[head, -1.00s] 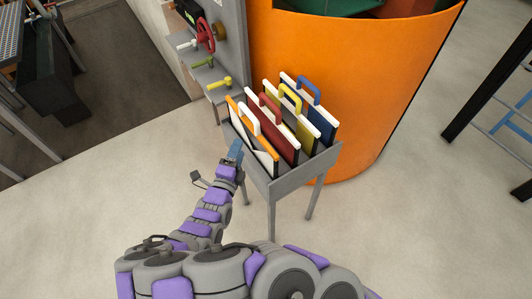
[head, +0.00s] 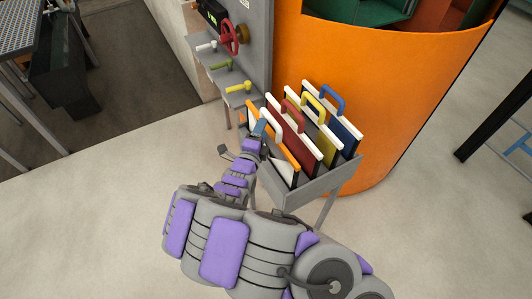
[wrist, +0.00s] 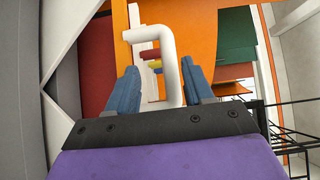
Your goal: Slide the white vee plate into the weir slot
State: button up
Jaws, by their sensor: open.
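The white vee plate (head: 281,172) stands at the near left end of a grey rack, with an orange top edge and a white handle (head: 268,127). My gripper (head: 261,128) is at that handle, its blue fingers open. In the wrist view the white handle (wrist: 186,65) rises beyond and between the two open fingers (wrist: 162,88). I cannot tell whether the fingers touch it. My arm hides part of the plate's face. I cannot make out the weir slot in these views.
The grey rack (head: 318,184) also holds plates with red (head: 291,106), yellow (head: 314,101) and blue (head: 333,95) handles, close together. A large orange drum (head: 385,90) stands behind. A grey panel with a red handwheel (head: 230,37) and levers is at the back.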

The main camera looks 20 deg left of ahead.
aim_at(266, 117)
jog(key=w+d, duration=0.2)
jog(key=w, duration=0.1)
jog(key=w+d+r+b, duration=0.1)
jog(key=w, duration=0.1)
jog(key=shift+r, duration=0.1)
jog(key=shift+w+a, duration=0.2)
jog(key=shift+w, duration=0.05)
jog(key=a, duration=0.3)
jog(key=shift+f, duration=0.3)
jog(key=shift+c, duration=0.9)
jog(key=d, duration=0.2)
jog(key=shift+d+r, duration=0.35)
jog(key=c, duration=0.4)
jog(key=shift+d, duration=0.15)
jog(key=shift+c, duration=1.7)
jog(key=shift+s+a+f, duration=0.15)
jog(key=shift+a+f, duration=0.05)
jog(key=shift+a, duration=0.8)
grip_shut()
jog(key=shift+d, duration=0.5)
jog(key=shift+a, duration=0.1)
